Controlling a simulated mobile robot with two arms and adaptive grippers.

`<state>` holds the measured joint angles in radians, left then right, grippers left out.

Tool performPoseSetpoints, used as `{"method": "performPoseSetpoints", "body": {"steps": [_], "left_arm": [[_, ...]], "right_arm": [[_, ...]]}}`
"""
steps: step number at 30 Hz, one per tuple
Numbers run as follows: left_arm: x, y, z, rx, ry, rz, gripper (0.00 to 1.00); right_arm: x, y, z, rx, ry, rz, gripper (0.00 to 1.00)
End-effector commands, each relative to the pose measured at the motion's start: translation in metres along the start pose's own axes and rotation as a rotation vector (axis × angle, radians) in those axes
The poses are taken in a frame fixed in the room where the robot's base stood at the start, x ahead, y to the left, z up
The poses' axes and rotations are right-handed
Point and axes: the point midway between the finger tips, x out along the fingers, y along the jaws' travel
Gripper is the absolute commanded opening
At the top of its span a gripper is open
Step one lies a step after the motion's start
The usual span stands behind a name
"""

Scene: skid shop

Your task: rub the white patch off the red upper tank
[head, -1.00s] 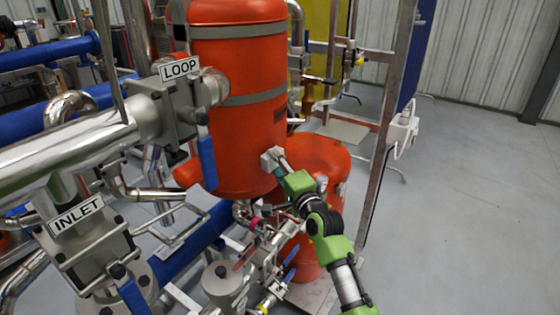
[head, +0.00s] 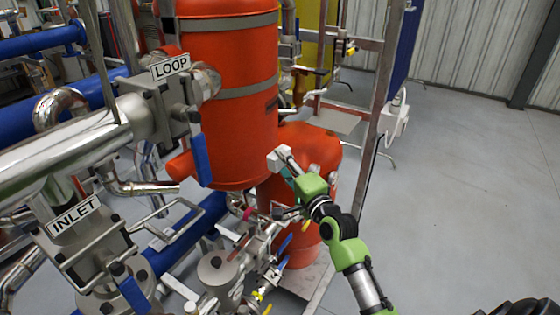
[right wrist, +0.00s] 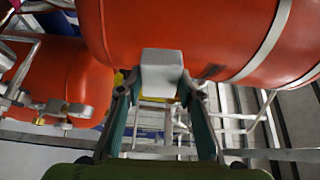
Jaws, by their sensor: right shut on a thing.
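The red upper tank (head: 228,135) is an upright orange-red cylinder with grey bands; it also spans the top of the right wrist view (right wrist: 130,30). A dark smudge (head: 271,103) shows on its right side, and in the right wrist view (right wrist: 213,70). I see no white patch on the sides in view. My right gripper (head: 286,163) is shut on a pale grey-white block (head: 276,159), beside the tank's lower right edge. The block (right wrist: 162,72) sits between both fingertips in the right wrist view, overlapping the tank's outline; I cannot tell whether they touch. My left gripper is out of view.
A lower red tank (head: 318,148) stands behind my right arm. Pipes and valves labelled LOOP (head: 171,67) and INLET (head: 76,215) crowd the left. A metal frame post (head: 376,110) rises behind. The grey floor (head: 470,190) on the right is open.

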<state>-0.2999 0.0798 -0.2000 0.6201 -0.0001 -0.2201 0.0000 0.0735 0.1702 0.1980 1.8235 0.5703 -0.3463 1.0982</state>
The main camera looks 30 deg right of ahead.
Motion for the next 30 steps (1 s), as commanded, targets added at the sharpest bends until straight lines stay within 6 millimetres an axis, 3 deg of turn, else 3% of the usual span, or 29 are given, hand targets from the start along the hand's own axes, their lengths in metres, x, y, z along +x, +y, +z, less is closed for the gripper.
{"method": "performPoseSetpoints", "body": {"steps": [8,18,30], "left_arm": [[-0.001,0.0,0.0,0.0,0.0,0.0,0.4],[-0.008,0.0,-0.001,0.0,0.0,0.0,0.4],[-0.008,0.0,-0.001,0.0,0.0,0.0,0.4]], "right_arm": [[-0.003,-0.001,-0.002,-0.001,0.001,0.0,0.17],[-0.027,0.0,-0.012,-0.002,0.001,0.001,0.17],[-0.028,0.0,-0.012,0.0,0.001,-0.001,0.17]]}}
